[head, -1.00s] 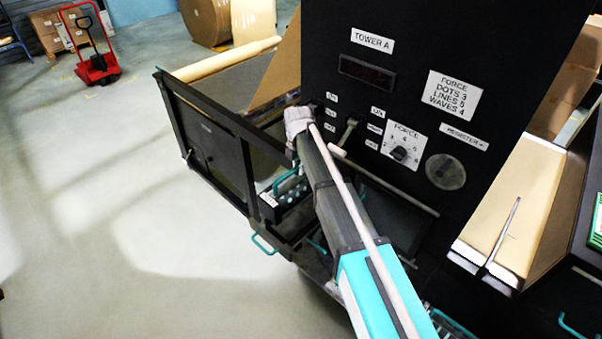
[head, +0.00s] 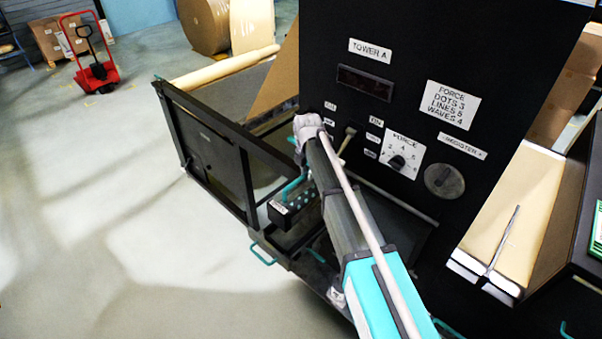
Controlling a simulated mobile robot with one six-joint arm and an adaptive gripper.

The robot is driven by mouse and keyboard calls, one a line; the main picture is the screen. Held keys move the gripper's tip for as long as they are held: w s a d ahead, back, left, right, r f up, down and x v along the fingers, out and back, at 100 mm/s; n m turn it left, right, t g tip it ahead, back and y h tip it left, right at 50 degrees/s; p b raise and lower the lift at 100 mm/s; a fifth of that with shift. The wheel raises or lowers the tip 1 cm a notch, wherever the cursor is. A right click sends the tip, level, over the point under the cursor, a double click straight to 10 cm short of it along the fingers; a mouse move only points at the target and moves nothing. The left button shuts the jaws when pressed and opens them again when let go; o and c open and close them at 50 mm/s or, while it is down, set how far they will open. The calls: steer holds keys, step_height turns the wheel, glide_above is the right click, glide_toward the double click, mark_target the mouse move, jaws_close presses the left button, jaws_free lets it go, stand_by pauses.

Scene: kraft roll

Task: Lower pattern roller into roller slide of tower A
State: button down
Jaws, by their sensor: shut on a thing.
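The pattern roller (head: 292,206) is a dark block with pale dots, a white end label and a teal handle. It hangs just left of my forearm, in front of tower A (head: 400,45). My gripper (head: 303,173) is mostly hidden behind my own arm and is shut on the roller's teal handle. Its fingertips cannot be made out. The roller slide seems to lie in the dark space at the tower's lower front, below the roller (head: 297,238). My arm hides part of it, and I cannot tell whether the roller touches it.
A black frame (head: 215,125) with a side panel stands left of the roller. The tower face carries a force dial (head: 397,162) and a round register knob (head: 444,180). Brown web (head: 510,215) runs on the right. A red pallet truck (head: 97,70) stands far off on open floor.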

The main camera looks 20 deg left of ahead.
mark_target(307, 185)
steer(key=shift+d+f, duration=0.1)
steer(key=shift+f, duration=0.15)
stand_by(0.5)
steer(key=shift+f+b, duration=4.45)
steer(key=shift+b, duration=0.25)
steer(key=shift+f, duration=0.1)
steer(key=c, duration=0.5)
jaws_free()
steer(key=shift+c, duration=0.2)
steer(key=shift+r, duration=0.2)
steer(key=shift+r+p, duration=1.6)
steer(key=shift+p, duration=0.05)
steer(key=shift+s, duration=0.1)
steer(key=s+a+r+p, duration=0.1)
steer(key=s+a, duration=0.2)
steer(key=s, duration=0.4)
steer(key=s+a+r+p, duration=0.1)
steer(key=s+a, duration=0.2)
steer(key=s, duration=0.4)
steer(key=shift+s, duration=0.35)
